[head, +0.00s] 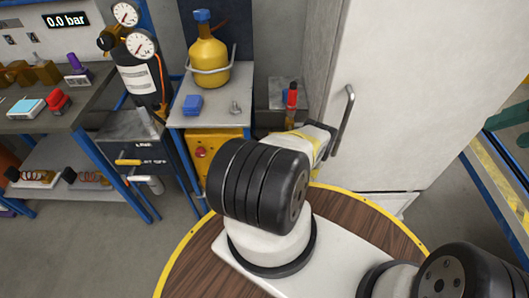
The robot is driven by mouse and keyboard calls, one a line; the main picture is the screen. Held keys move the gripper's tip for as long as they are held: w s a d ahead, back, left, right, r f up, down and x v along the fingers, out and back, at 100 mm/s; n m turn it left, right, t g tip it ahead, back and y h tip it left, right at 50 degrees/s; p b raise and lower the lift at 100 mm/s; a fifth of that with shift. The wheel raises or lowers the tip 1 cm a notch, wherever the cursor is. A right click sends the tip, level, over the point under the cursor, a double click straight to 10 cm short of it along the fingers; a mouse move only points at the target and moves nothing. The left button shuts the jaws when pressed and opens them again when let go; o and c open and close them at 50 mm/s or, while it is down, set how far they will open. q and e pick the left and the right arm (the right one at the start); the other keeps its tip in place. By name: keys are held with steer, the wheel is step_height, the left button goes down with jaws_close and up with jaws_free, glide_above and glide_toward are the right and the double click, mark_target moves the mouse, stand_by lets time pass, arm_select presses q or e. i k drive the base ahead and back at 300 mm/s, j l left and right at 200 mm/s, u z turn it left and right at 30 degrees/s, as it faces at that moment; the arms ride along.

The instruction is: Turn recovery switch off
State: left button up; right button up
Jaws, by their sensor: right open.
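A yellow unit (222,146) stands under a small blue-framed stand. It has a red round knob (201,152) on its front, which may be the recovery switch. Its position, on or off, is too small to read. My right arm reaches up from the lower right, and its black wrist joint covers part of the unit's right side. My right gripper (317,139) shows partly beyond that joint, right of the unit and near the white cabinet's handle. It is open, with nothing visible in it. My left gripper is out of view.
A gauge set (135,45) and a workbench (60,118) are at left. Grey floor is clear at lower left.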

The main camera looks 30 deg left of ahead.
mark_target(200, 152)
steer(key=k+l, duration=0.15)
steer(key=k, duration=0.35)
steer(key=k+l, duration=0.15)
steer(key=k, duration=0.35)
